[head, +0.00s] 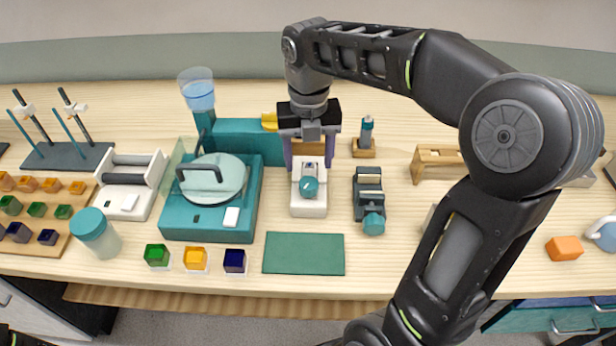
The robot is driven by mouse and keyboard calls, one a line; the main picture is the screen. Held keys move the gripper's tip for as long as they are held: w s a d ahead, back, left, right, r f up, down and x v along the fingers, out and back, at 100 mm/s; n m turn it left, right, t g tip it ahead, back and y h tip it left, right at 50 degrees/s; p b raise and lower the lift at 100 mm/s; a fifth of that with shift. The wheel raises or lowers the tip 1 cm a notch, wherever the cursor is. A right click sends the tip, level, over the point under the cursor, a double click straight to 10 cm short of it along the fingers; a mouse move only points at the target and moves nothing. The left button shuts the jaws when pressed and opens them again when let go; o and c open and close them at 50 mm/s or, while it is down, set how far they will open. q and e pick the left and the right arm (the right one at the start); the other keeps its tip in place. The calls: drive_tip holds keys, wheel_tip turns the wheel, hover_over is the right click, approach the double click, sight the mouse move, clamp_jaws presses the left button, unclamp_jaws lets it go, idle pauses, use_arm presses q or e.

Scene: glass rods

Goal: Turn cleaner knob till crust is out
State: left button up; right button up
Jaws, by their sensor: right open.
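A white block-shaped device (309,207) stands upright near the middle of the table, with a round teal knob (309,187) on its front. I take this to be the cleaner; no label can be read. My right gripper (310,163) points down over the device's upper part, its two purple fingers apart, one to each side. The fingers are above and behind the knob in the picture, not closed on it. Whether they touch the device cannot be told. No crust can be made out. My left gripper is not visible.
A small dark device with a teal knob (374,224) stands close on the right. A teal machine with a round lid (217,180) stands left. A green mat (303,253) lies in front, with coloured glass cubes (195,258) beside it. A wooden stand (432,160) is at right.

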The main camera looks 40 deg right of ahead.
sight(309, 183)
wheel_tip(309, 183, down, 6)
drive_tip(key=shift+f, duration=0.2)
clamp_jaws()
idle(0.8)
